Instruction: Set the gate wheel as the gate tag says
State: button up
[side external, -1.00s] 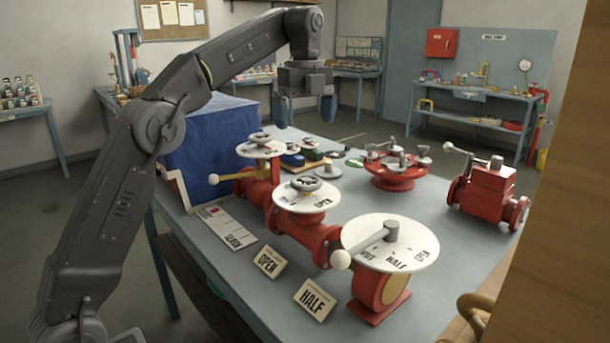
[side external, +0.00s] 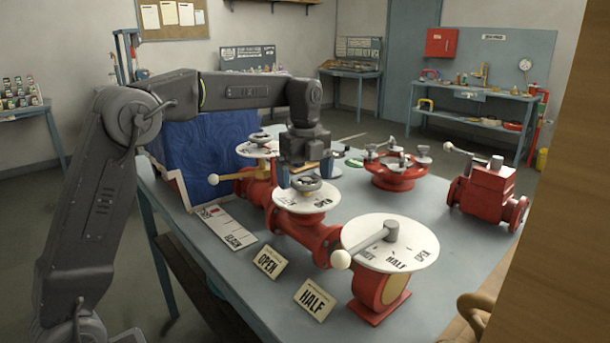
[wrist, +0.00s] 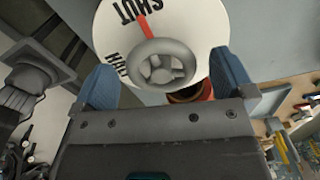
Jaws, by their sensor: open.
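A small grey handwheel (side external: 307,183) sits on a round white dial (side external: 305,201) on the middle red valve. In the wrist view the wheel (wrist: 160,68) has a red pointer (wrist: 143,27) lying close to the word SHUT, and HALF is partly visible. My gripper (side external: 305,174) is open just above the wheel, pointing down. In the wrist view its blue fingers lie on either side of the wheel, apart from it. An OPEN tag (side external: 268,262) stands before the middle valve. A HALF tag (side external: 315,299) stands before the front lever valve. Their small print is unreadable.
The front valve has a larger dial (side external: 375,258) and a white-knobbed lever (side external: 343,259). Another dialled valve stands behind, beside a blue block (side external: 205,160). A red flanged piece (side external: 392,177) and a red lever valve (side external: 487,190) are at the right. A flat card (side external: 227,228) lies left.

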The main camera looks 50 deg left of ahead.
jog(key=shift+f, duration=0.1)
jog(key=shift+c, duration=0.4)
jog(key=c, duration=0.8)
jog(key=shift+c, duration=0.2)
